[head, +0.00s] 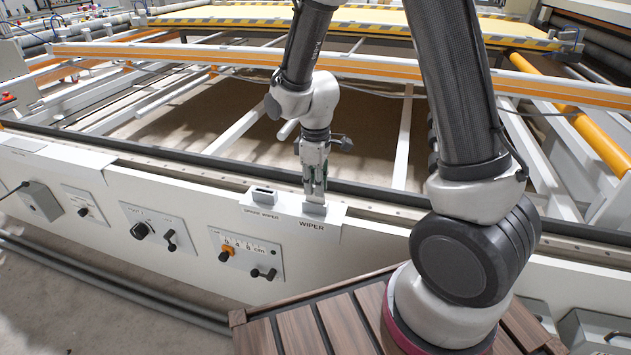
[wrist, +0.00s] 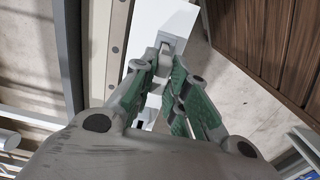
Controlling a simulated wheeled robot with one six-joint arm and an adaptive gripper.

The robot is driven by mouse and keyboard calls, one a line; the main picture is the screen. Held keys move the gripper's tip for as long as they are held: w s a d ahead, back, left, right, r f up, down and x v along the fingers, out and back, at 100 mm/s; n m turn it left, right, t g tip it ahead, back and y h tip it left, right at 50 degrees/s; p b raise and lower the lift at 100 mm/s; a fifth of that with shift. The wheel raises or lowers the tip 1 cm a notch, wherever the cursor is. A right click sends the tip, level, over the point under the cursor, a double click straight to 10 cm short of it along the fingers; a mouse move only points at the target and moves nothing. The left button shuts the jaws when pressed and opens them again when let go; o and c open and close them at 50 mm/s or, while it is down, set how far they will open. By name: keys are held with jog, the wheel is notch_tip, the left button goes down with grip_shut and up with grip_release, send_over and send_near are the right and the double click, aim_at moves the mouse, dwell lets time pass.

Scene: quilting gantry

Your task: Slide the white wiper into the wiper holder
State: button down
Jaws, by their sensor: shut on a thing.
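My gripper (head: 314,193) points straight down over the right part of a white ledge, above the printed word WIPER. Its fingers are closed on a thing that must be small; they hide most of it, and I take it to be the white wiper. A pale grey block, the wiper holder (head: 314,209), stands on the ledge directly under the fingertips. I cannot tell how far the wiper is inside it. In the wrist view the green-padded fingers (wrist: 168,72) converge over the white ledge.
A spare wiper holder (head: 264,195) with a dark top stands left on the ledge. The white front panel (head: 180,205) carries knobs and switches. A dark rail (head: 230,165) runs behind the ledge. A slatted wooden platform (head: 300,325) lies in front.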

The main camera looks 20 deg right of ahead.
jog(key=shift+f, duration=0.3)
jog(key=c, duration=1.3)
grip_release()
jog(key=shift+c, duration=0.2)
notch_tip(320, 180, up, 12)
